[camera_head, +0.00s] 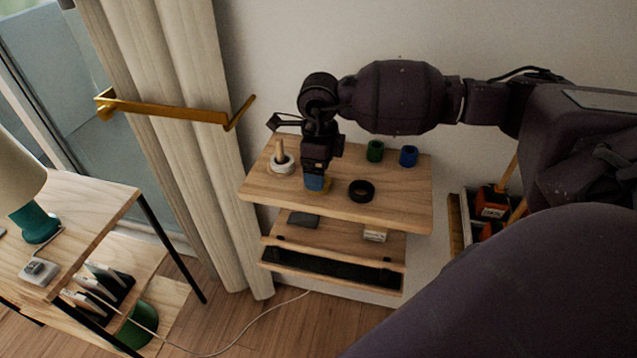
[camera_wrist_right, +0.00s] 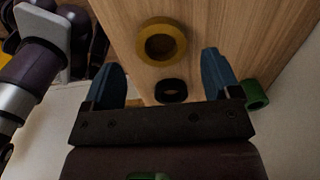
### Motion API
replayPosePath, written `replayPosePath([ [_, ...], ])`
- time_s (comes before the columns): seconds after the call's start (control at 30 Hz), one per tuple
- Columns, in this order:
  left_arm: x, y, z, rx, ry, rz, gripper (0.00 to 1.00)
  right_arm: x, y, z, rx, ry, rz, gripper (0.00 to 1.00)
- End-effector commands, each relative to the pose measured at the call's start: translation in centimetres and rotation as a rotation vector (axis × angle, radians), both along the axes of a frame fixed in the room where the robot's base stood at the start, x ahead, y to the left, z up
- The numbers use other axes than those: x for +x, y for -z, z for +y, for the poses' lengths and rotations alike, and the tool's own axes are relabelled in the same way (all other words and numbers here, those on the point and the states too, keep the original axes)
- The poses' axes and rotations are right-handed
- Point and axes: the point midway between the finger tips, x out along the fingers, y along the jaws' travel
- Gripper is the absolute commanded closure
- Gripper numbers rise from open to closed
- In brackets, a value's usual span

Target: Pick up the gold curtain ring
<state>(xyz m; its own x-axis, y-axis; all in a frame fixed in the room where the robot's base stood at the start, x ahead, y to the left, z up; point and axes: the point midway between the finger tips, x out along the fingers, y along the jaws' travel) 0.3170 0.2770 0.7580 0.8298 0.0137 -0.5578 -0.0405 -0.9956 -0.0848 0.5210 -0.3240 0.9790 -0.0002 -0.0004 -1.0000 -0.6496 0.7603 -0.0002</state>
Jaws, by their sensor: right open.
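The gold curtain ring (camera_wrist_right: 162,25) lies flat on the wooden shelf top in the right wrist view. In the head view only a yellowish sliver of it (camera_head: 328,186) shows beside the fingertips; my gripper hides the rest. My right gripper (camera_head: 317,184), with blue fingers, is over the shelf top, pointing down. In the right wrist view its fingers (camera_wrist_right: 160,60) are spread wide, with nothing held between them. The ring appears between and just beyond the fingertips. My left gripper is not seen in the head view.
A black ring (camera_head: 361,199) lies right of the gripper on the shelf top (camera_head: 400,200). Green (camera_head: 375,152) and blue (camera_head: 409,157) rings stand near the wall. A wooden peg with a pale base (camera_head: 283,166) stands left. A curtain (camera_head: 190,130) and brass rod (camera_head: 170,110) are further left.

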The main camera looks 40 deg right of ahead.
Motion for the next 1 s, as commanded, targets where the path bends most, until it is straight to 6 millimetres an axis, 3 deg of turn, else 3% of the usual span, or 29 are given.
replayPosePath([
  [0.2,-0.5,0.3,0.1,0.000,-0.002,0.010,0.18,-0.1,2.9,-0.2,0.002,0.000,0.001,0.17],
  [0.47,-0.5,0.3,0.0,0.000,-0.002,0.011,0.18,-0.1,3.3,-0.2,0.000,0.000,0.000,0.17],
  [0.83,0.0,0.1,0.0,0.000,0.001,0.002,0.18,-0.1,3.3,-0.2,0.000,0.000,0.000,0.70],
  [1.0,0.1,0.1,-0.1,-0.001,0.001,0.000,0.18,-0.1,3.3,-0.2,0.000,0.000,0.000,0.70],
])
